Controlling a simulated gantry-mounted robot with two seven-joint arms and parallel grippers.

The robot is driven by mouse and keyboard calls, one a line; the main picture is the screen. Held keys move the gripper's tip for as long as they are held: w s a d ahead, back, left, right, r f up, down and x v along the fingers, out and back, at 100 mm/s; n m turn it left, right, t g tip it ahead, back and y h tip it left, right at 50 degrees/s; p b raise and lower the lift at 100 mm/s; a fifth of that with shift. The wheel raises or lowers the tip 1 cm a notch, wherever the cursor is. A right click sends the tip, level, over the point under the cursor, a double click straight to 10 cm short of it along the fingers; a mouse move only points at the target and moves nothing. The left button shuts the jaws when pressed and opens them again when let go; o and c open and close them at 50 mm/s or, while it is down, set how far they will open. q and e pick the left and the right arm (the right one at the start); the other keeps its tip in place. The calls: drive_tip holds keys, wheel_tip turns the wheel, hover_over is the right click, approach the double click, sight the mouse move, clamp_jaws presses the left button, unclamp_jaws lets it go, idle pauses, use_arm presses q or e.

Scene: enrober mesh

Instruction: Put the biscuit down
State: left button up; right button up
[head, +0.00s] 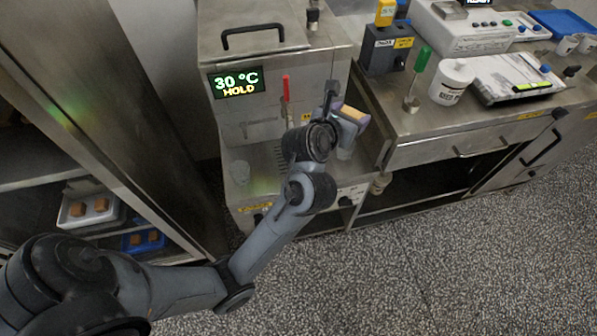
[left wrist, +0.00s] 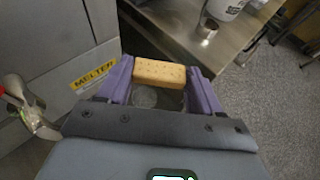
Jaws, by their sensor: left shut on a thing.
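The biscuit (left wrist: 160,73) is a pale tan block with small holes, held between the purple fingers of my left gripper (left wrist: 160,80) in the left wrist view. In the head view the biscuit (head: 353,112) shows at the end of my left arm. My left gripper (head: 346,122) is shut on it, in front of the steel melter near its right side. A mesh or round opening below the biscuit is partly hidden and blurred. My right gripper is not in view.
The melter display (head: 238,82) reads 30 °C HOLD. A red-handled lever (head: 286,88) stands on its front. The steel counter (head: 405,140) to the right bears a white tub (head: 451,82) and a green-handled tool (head: 417,75). A white tray (head: 90,212) and blue tray (head: 143,240) with biscuits sit on left shelves.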

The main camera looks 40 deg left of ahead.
use_arm(q)
drive_tip(key=b, duration=0.7)
hover_over(327, 161)
drive_tip(key=s+d, duration=0.1)
drive_tip(key=shift+n+y, duration=0.4)
drive_tip(key=f, duration=1.5)
drive_tip(key=shift+s, duration=0.2)
drive_tip(key=shift+f+b, duration=1.15)
drive_tip(key=shift+f, duration=1.05)
drive_tip(key=shift+d, duration=0.1)
